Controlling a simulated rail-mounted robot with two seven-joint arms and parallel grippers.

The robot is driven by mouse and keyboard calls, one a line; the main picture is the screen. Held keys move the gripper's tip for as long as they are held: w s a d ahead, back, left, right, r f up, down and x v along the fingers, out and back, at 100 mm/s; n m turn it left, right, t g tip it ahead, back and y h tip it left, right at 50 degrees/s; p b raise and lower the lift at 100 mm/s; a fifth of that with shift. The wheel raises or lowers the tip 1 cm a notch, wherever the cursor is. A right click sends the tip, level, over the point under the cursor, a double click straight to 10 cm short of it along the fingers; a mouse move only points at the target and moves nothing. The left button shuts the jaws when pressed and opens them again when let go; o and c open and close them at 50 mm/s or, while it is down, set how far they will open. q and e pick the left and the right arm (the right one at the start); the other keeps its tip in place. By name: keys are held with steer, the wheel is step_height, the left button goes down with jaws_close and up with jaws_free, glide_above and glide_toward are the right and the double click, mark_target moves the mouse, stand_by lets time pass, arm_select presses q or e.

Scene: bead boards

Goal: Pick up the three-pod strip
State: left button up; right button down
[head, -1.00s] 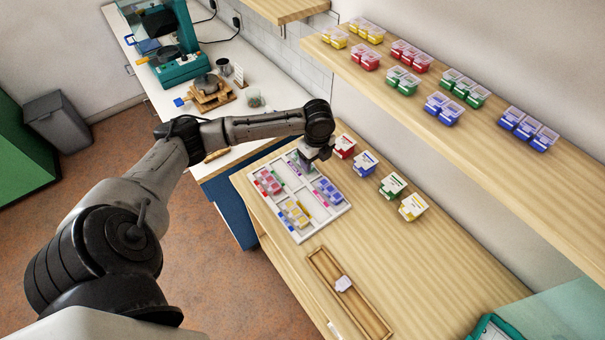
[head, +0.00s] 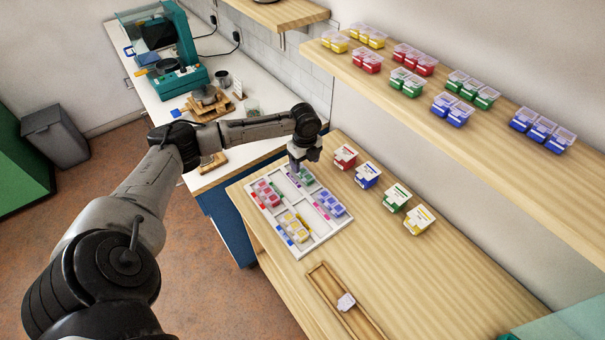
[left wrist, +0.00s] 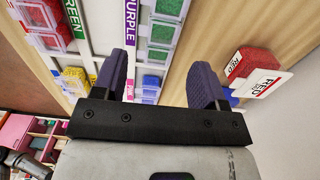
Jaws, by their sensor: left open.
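My left gripper (head: 300,165) is open, above the far corner of the white bead board (head: 321,253). In the left wrist view, a row of green pods (left wrist: 162,33) reaches toward the space between the open fingers (left wrist: 160,62), with blue pods (left wrist: 150,82) nearer. Nothing is gripped. The board also holds red pods (head: 267,193), yellow pods (head: 294,228) and blue pods (head: 330,203). I cannot tell for sure which is the three-pod strip. My right gripper is not in view.
Labelled boxes in red (head: 345,157), blue (head: 368,175), green (head: 396,197) and yellow (head: 419,219) stand right of the board. A wooden tray (head: 318,275) with a white piece lies in front. The wall shelf (head: 500,140) holds lidded pods. The table's right side is clear.

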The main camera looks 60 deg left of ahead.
mark_target(304, 172)
arm_select(q)
steer(key=shift+f+b, duration=0.35)
steer(key=shift+f, duration=2.3)
steer(key=shift+a, duration=0.1)
steer(key=shift+c, duration=0.4)
steer(key=c, duration=0.7)
